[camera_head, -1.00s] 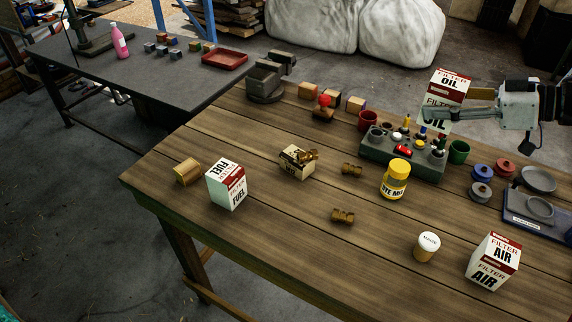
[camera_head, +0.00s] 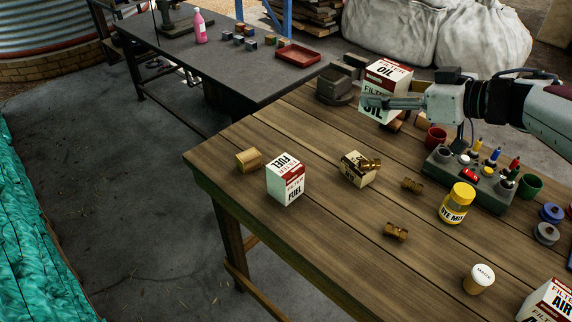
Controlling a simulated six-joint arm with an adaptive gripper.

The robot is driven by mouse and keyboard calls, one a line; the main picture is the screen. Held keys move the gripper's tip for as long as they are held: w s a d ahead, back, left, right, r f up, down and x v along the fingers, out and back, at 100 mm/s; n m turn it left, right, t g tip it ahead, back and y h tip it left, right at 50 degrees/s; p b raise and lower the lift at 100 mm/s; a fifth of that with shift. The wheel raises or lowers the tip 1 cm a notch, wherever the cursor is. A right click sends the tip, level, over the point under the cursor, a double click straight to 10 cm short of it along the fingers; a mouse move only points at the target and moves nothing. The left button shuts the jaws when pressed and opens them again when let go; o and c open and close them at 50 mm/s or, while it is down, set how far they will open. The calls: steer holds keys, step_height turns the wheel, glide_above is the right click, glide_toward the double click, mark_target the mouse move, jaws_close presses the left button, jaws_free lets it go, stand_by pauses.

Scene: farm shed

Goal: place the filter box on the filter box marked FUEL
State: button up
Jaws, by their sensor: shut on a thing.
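My gripper (camera_head: 392,103) is shut on a white and red filter box marked OIL (camera_head: 384,88). It holds this box above the far part of the wooden table, apart from other things as far as I can tell. The gripper's fingers cover part of the box's front. The filter box marked FUEL (camera_head: 286,180), white with a dark red band, stands on the table near its left end, below and left of my gripper. Its top is bare. A third filter box, marked AIR (camera_head: 549,302), stands at the bottom right, cut off by the frame edge.
Beside the FUEL box are a wooden block (camera_head: 249,160) and a small cream box with brass fittings (camera_head: 359,168). A yellow-capped jar (camera_head: 457,203), a white-lidded tub (camera_head: 479,279) and a grey tool tray (camera_head: 470,190) stand further right. A vise (camera_head: 338,84) stands at the back edge.

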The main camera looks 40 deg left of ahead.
steer(key=s+a, duration=1.4)
steer(key=a, duration=0.1)
glide_above(285, 165)
step_height(285, 165, down, 5)
steer(key=shift+f, duration=0.2)
steer(key=shift+f, duration=0.1)
steer(key=shift+f, duration=3.05)
steer(key=shift+f, duration=0.1)
steer(key=shift+f, duration=1.75)
steer(key=shift+f, duration=0.1)
